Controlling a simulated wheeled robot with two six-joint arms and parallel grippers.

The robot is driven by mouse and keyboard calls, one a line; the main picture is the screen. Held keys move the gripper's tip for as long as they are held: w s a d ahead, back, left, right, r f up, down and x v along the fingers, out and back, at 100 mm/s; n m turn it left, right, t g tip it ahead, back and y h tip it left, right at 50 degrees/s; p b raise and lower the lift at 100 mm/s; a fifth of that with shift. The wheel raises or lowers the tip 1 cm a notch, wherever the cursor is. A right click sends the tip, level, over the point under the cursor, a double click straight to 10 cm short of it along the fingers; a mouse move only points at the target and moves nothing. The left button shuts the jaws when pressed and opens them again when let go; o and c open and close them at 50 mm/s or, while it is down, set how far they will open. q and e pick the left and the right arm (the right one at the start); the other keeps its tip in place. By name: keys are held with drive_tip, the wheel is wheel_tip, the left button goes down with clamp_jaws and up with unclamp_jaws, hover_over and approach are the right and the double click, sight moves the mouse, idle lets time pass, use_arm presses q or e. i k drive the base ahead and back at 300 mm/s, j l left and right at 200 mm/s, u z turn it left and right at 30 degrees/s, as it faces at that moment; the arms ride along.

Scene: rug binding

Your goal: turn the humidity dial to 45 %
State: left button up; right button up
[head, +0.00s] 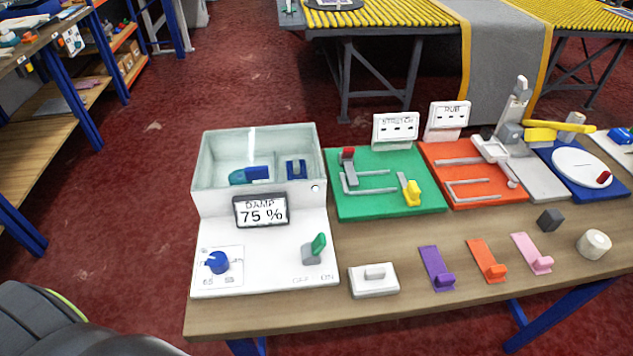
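The humidity dial (217,262) is a round blue knob on a pale square plate at the front left of a white box unit (275,255). Small marks sit below the knob; I read about 65 and 55, and 45 is not legible. The display (261,210) on the unit reads DAMP 75 %. A green-tipped switch lever (317,246) stands at the unit's front right, beside OFF and ON lettering. Neither of my grippers is in the head view.
A clear-walled chamber (215,160) with blue parts inside tops the unit. To the right are a green board (380,205), an orange board (490,192), a white block (374,280) and purple, orange and pink hooks. Blue-legged shelving (75,90) stands at left.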

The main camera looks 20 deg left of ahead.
sight(218, 262)
drive_tip(key=u, duration=1.45)
